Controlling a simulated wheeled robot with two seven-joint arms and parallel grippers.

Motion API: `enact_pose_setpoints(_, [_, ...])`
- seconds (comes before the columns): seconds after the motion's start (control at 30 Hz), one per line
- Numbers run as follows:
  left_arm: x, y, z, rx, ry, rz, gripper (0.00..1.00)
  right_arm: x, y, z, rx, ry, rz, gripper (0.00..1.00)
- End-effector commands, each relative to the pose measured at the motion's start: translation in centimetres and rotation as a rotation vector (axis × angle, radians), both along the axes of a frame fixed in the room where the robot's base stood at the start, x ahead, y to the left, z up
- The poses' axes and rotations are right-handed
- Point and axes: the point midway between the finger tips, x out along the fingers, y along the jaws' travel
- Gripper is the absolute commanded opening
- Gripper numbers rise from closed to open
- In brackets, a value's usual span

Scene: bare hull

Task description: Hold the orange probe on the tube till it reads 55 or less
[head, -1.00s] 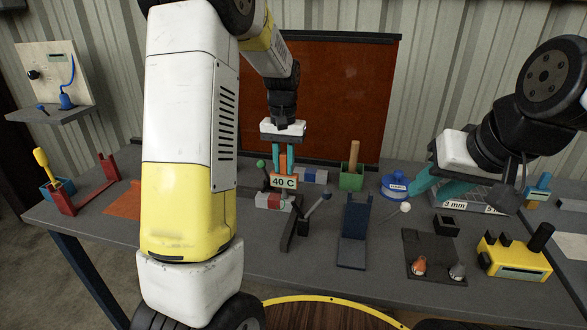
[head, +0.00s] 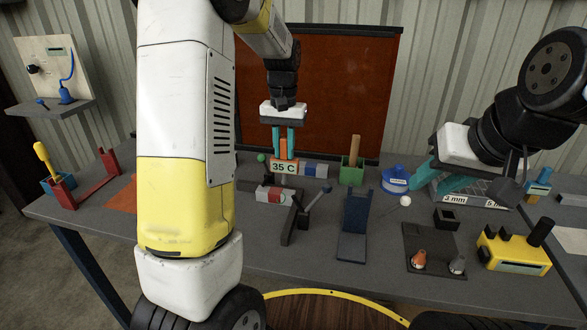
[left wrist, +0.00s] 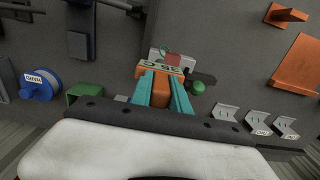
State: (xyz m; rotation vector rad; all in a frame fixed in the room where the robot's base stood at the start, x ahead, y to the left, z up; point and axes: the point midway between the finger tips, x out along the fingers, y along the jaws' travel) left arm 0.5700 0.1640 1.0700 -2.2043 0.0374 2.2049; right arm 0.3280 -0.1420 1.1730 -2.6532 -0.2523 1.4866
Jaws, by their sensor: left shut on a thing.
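My left gripper (head: 284,143) is shut on the orange probe (head: 283,157), whose white display reads 35 C. The probe also shows in the left wrist view (left wrist: 160,98), between the teal fingers. A red, white and grey tube-like piece (head: 272,195) lies in front of and below the display. A white and blue piece (head: 314,170) lies just right of the probe; whether both belong to one tube, I cannot tell. The probe's tip is hidden behind its display, so contact is unclear. My right gripper (head: 440,178) is open and empty over the right of the bench.
A dark lever stand (head: 293,218) stands in front of the tube piece. A green box (head: 352,175), blue spool (head: 396,179), dark blue stand (head: 355,225) and yellow device (head: 514,252) stand to the right. A red rack (head: 90,190) is at the left.

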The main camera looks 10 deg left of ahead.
Motion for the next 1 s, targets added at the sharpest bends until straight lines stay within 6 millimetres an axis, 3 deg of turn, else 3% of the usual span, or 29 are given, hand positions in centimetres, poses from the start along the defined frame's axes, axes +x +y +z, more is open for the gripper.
enact_pose_setpoints(0.6, [0.0,0.0,4.8,0.0,-0.002,-0.001,0.0,0.0,0.0,0.0,0.0,0.0,0.0,0.36])
enact_pose_setpoints(1.0, [0.0,0.0,5.1,0.0,-0.001,-0.001,0.0,0.0,0.0,0.0,0.0,0.0,0.0,0.36])
